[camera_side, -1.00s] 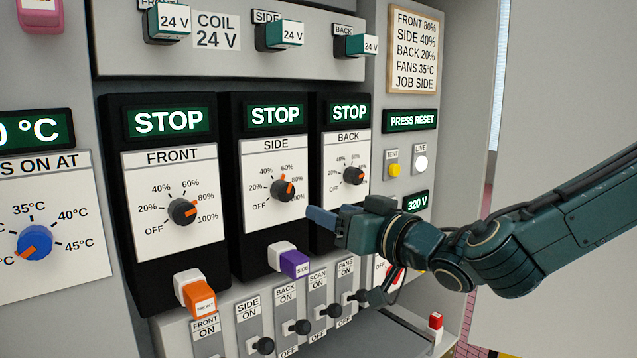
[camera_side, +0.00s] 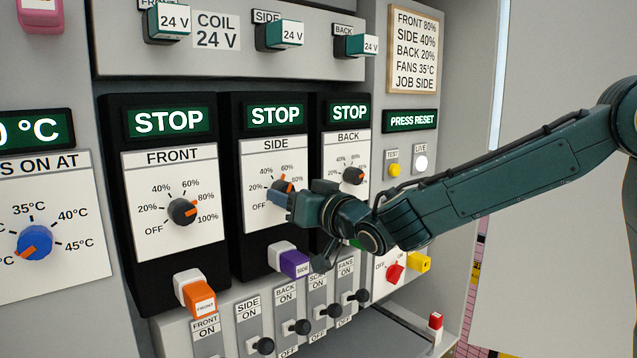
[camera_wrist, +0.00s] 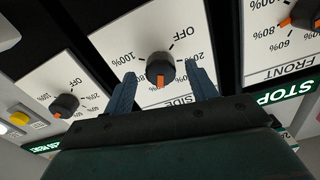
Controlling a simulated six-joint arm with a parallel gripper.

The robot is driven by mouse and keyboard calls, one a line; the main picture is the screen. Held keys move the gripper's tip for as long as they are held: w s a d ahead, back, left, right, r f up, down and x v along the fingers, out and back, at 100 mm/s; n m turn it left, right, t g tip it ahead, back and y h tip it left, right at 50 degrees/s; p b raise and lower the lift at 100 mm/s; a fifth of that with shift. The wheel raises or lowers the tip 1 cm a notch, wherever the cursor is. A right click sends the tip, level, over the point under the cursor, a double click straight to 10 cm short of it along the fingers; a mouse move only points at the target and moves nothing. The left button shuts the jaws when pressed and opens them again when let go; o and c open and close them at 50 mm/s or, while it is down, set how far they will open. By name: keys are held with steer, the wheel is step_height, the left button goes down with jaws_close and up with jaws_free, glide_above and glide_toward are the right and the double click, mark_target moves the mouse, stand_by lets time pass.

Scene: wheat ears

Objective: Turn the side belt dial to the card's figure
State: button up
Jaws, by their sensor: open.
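The side belt dial (camera_side: 281,187) is a black knob with an orange pointer, on the middle panel marked SIDE. The card (camera_side: 413,50) at the upper right reads SIDE 40%. In the wrist view, which is upside down, the dial (camera_wrist: 160,70) lies between the tips of the open blue fingers, with a gap visible on each side. The gripper body hides part of the scale there.
The front dial (camera_side: 182,211) and back dial (camera_side: 353,175) flank the side panel. A purple SIDE tag (camera_side: 295,264) and several black toggle levers sit below my gripper. A red switch (camera_side: 395,272) is at the lower right. Displays above the dials read STOP.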

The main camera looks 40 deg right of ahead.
steer(key=shift+w, duration=1)
steer(key=c, duration=1)
steer(key=shift+n, duration=0.5)
steer(key=n, duration=0.8)
steer(key=shift+d+n, duration=0.1)
steer(key=shift+n, duration=0.3)
